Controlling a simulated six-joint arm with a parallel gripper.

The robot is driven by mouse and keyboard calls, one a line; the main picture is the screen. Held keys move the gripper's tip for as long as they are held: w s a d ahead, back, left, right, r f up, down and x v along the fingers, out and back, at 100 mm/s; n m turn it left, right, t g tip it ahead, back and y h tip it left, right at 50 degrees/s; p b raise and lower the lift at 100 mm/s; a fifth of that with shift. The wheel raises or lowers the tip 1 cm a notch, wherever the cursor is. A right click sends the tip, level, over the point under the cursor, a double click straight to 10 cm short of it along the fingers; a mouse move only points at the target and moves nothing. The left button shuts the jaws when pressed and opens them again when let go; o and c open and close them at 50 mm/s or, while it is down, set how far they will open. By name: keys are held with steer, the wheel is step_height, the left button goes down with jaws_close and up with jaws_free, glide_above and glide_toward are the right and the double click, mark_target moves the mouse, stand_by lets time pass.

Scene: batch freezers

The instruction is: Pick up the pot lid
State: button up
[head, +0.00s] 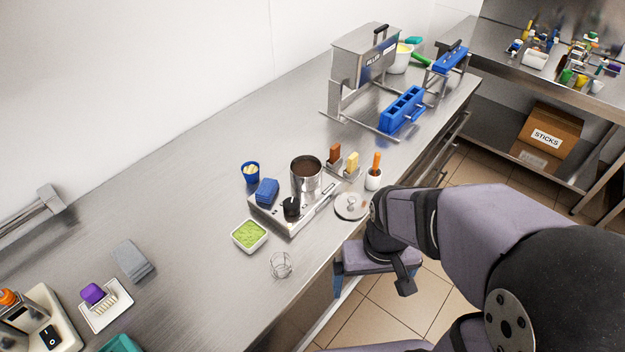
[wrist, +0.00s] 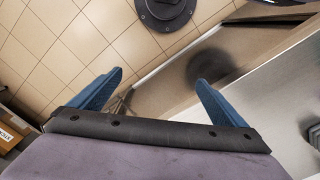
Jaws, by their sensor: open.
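The pot lid (head: 351,206) is a round metal disc with a small knob, lying on the steel counter near its front edge, right of the scale-like base. The steel pot (head: 305,176) holds dark brown contents and stands on that base. My gripper (head: 368,272) is in front of the counter edge, nearer the camera than the lid and apart from it. In the wrist view my gripper (wrist: 159,97) has its two blue fingers spread wide with nothing between them. The lid is not clearly visible there.
The counter's front edge (head: 322,261) lies between my gripper and the lid. Near the lid are a white cup with an orange-handled tool (head: 374,178), a metal holder with brown and yellow bars (head: 344,163), and a green-filled dish (head: 249,235).

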steer(key=n+b, duration=0.2)
glide_above(352, 198)
steer(key=shift+d+r, duration=0.15)
steer(key=shift+r, duration=0.15)
steer(key=shift+f, duration=0.1)
steer(key=shift+s+f+p, duration=0.1)
steer(key=shift+f+p, duration=1.65)
steer(key=shift+f, duration=1.8)
steer(key=shift+c, duration=0.3)
steer(key=c, duration=1.1)
